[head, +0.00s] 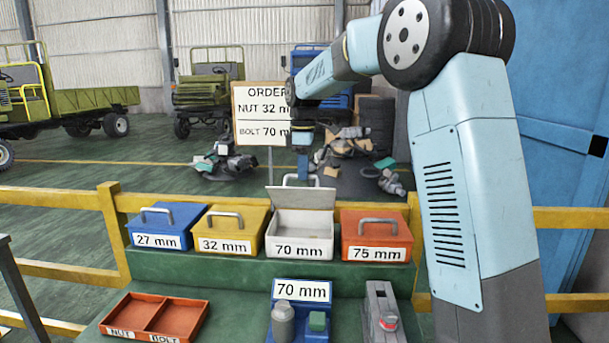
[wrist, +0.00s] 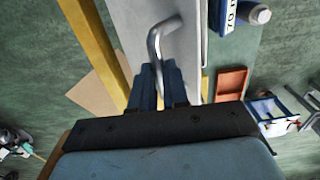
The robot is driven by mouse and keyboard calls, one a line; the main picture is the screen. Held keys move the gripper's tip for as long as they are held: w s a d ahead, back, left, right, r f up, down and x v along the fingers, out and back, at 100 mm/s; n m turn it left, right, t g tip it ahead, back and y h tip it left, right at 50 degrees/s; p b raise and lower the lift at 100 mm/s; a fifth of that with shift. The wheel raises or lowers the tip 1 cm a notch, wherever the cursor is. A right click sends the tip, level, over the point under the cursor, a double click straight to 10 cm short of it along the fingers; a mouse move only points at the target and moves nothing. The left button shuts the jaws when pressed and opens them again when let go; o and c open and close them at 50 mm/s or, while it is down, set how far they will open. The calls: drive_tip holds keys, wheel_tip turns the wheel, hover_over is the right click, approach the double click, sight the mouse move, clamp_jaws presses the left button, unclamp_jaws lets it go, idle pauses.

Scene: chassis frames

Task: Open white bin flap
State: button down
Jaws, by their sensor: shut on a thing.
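The white bin (head: 302,249), labelled 70 mm, stands on the green ledge. Its white flap (head: 301,199) is raised at the back and the inside of the bin shows. My gripper (head: 303,172) is above the flap, shut on the flap's metal handle (head: 285,180). In the wrist view, my gripper's blue fingers (wrist: 160,88) close around the handle (wrist: 156,45), with the pale flap beside it. The fingers hide the part of the handle between them.
A blue bin (head: 151,222) and a yellow bin (head: 246,221) stand left of the white bin; an orange bin (head: 400,230) stands right. A red tray (head: 127,311) and a blue 70 mm stand (head: 301,291) are in front. A yellow rail (head: 150,202) runs behind.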

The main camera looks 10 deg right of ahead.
drive_tip(key=shift+f, duration=0.1)
drive_tip(key=c, duration=1.1)
unclamp_jaws()
wheel_tip(320, 180, up, 14)
drive_tip(key=shift+w+f, duration=0.15)
drive_tip(key=shift+f, duration=0.05)
